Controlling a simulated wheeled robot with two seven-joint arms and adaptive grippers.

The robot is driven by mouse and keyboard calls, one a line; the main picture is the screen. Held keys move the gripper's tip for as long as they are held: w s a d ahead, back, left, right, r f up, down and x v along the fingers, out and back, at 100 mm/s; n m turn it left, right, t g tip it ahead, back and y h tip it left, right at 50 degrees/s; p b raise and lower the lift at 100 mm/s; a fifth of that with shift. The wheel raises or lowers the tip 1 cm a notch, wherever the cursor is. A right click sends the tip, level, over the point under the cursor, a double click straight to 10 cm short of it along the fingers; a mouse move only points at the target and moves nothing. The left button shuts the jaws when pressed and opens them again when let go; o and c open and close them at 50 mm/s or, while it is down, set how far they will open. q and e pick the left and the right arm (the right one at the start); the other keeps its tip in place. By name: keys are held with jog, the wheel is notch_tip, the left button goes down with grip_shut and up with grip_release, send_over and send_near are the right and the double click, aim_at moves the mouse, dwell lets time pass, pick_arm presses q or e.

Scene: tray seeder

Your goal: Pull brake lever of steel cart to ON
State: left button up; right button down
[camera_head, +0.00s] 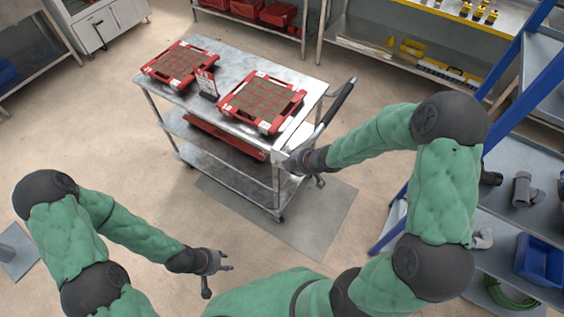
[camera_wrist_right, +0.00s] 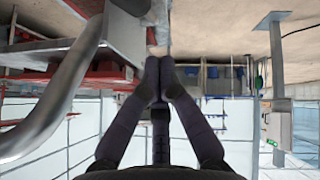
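The steel cart (camera_head: 233,66) stands in the upper middle of the head view, with its push handle (camera_head: 338,101) at its right end. My right gripper (camera_head: 285,161) is at the cart's near right corner, below the handle. In the right wrist view its fingertips (camera_wrist_right: 160,62) come together, with a small pale piece just past them. I cannot tell whether this is the brake lever, or whether the fingers touch it. The lever's position is not readable. My left gripper (camera_head: 230,261) is open and empty over the floor, away from the cart.
Two red trays (camera_head: 180,63) and (camera_head: 262,101) with brown cells lie on the cart top, with a small red sign (camera_head: 207,83) between them. A blue-framed shelf (camera_head: 505,150) stands at the right. A grey mat (camera_head: 315,222) lies beside the cart.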

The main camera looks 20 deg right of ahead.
pick_arm(q)
jog(key=shift+f+b, duration=0.7)
jog(key=shift+f, duration=0.15)
pick_arm(e)
jog(key=s+d+f, duration=0.2)
jog(key=f, duration=0.1)
jog(key=shift+s+f, duration=0.1)
jog(key=shift+s, duration=0.1)
jog(key=shift+s+a+f, duration=0.1)
jog(key=shift+s+f, duration=0.1)
